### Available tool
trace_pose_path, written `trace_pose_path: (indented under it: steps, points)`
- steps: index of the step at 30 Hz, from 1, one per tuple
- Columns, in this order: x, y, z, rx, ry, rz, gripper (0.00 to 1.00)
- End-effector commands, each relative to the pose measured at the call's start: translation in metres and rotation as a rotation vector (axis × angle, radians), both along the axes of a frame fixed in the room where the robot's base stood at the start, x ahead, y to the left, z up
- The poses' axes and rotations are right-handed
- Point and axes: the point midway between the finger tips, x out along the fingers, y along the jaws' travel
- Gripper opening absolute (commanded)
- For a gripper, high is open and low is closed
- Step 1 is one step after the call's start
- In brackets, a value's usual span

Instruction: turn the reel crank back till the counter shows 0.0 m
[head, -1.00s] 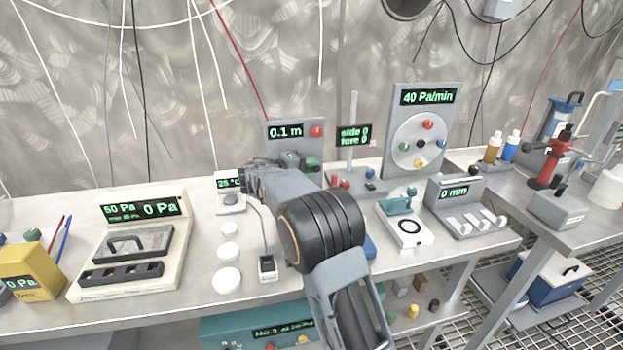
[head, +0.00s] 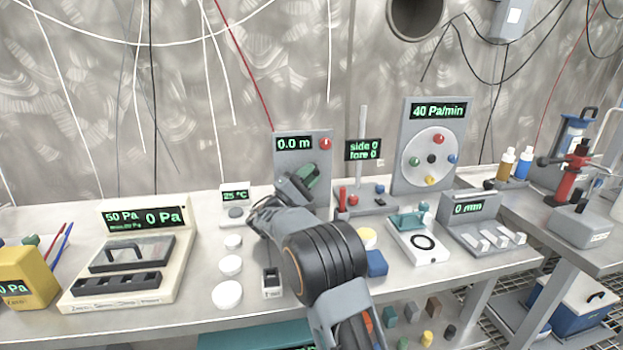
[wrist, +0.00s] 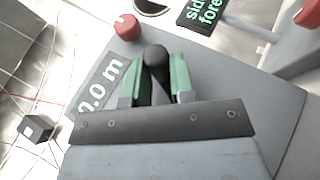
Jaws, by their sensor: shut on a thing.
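The reel panel (head: 284,160) is a grey upright plate at the back of the bench. Its counter (head: 294,143) reads 0.0 m in green, with a red knob (head: 325,143) to its right. My gripper (head: 296,190) is in front of the panel's lower part. In the wrist view my gripper (wrist: 157,85) has its green-lined fingers on either side of the dark round crank knob (wrist: 155,58) and is shut on it. The counter (wrist: 101,87) also shows there, partly cut off. The reel and the rest of the crank are hidden behind my gripper.
A side/fore display stand (head: 362,150) and a 40 Pa/min dial panel (head: 408,110) stand to the right. A 25 °C unit (head: 235,196) and white discs (head: 231,265) lie to the left. A small black-and-white block (head: 271,283) is close to my arm.

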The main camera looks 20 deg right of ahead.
Motion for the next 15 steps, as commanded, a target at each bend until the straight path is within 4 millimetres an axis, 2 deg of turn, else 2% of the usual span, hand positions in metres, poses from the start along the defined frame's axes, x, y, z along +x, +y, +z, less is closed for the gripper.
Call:
trace_pose_path:
  steps: [15]
  points:
    - [0.0006,0.0010,-0.0009,-0.051,0.016,-0.002,0.00]
